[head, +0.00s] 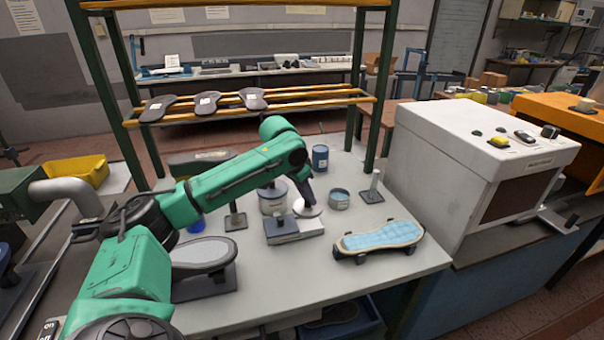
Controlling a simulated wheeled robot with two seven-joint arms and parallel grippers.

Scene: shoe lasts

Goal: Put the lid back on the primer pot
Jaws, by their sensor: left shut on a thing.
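A small open pot (339,202) with a pale label and blue-green contents stands on the grey bench; I take it for the primer pot. My green left arm reaches in from the left, and its left gripper (307,204) points down just left of this pot. It is shut on a pale round lid (309,212), which is apart from the pot and beside it. The fingers are mostly hidden by the wrist. I cannot tell how high the lid is above the bench. My right gripper is out of view.
A larger grey pot (271,201) and a dark blue tin (320,157) stand close by. A post on a base (372,190) is right of the open pot. A blue-topped sole form (380,238) and a grey block (294,231) lie in front. A white machine (430,165) bounds the right.

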